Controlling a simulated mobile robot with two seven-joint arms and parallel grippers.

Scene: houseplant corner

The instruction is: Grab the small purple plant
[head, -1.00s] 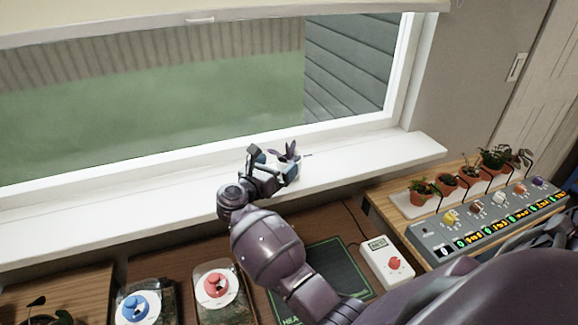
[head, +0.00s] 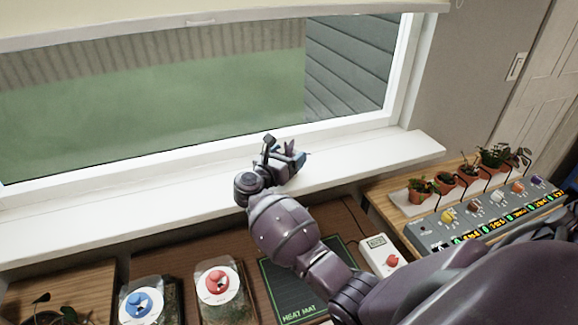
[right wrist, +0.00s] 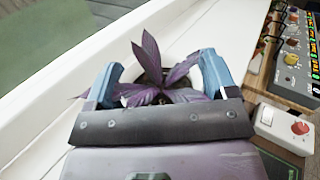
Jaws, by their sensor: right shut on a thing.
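The small purple plant (right wrist: 160,72) has pointed purple leaves and stands in a pale round pot, whose rim shows behind the leaves in the right wrist view. My right gripper (head: 286,156) is over the white windowsill, with its blue fingers on either side of the pot. It is shut on the plant's pot. In the head view the gripper hides most of the plant, and only a few leaf tips show. Whether the pot touches the sill cannot be told. My left gripper is not in view.
Several small terracotta pots (head: 447,184) stand on a tray at the right, behind a grey control panel (head: 490,222) with knobs. A white controller box (head: 378,243) and a dark heat mat (head: 300,290) lie below the sill. The windowsill (head: 120,205) is clear at left.

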